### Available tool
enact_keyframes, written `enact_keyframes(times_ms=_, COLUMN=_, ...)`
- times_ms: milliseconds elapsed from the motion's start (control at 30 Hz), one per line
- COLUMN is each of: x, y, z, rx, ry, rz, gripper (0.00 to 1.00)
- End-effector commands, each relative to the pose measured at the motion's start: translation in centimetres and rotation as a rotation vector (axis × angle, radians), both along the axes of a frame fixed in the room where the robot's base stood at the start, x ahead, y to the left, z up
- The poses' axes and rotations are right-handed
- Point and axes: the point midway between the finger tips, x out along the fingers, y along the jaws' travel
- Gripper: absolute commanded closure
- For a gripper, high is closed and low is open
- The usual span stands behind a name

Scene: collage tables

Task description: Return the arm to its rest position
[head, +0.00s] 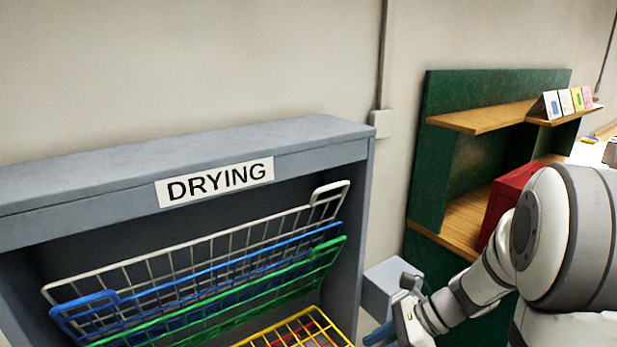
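My arm comes in from the right edge of the head view and reaches down and left. Its end, my gripper (398,325), is at the bottom edge, just right of the grey drying cabinet. A small blue part shows at its tip, cut off by the frame; I cannot tell whether it is a finger or something held. The fingers are not clear enough to show open or shut.
The grey drying cabinet (330,134) holds tilted white, blue and green wire racks and a yellow one (316,318) below. A grey box (388,284) is behind my gripper. A green shelf unit (432,150) holds a red box (507,195) and small cards (566,102).

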Motion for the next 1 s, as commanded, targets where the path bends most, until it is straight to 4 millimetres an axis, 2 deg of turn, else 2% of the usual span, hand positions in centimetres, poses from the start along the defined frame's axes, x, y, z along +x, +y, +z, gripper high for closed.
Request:
enact_keyframes(times_ms=100, x=-2.7, y=0.9, z=1.4, rx=-0.158, ry=-0.182, rz=0.256, gripper=0.65)
enact_keyframes(times_ms=300, x=-6.2, y=0.6, z=3.2, rx=-0.406, ry=-0.473, rz=0.697, gripper=0.65)
enact_keyframes(times_ms=600, x=-9.2, y=-1.1, z=6.3, rx=-0.735, ry=-0.828, rz=1.321, gripper=0.65)
enact_keyframes(times_ms=800, x=-9.6, y=-1.9, z=7.5, rx=-0.845, ry=-0.926, rz=1.53, gripper=0.65)
enact_keyframes(times_ms=1000, x=-9.7, y=-2.0, z=7.6, rx=-0.858, ry=-0.934, rz=1.555, gripper=0.65)
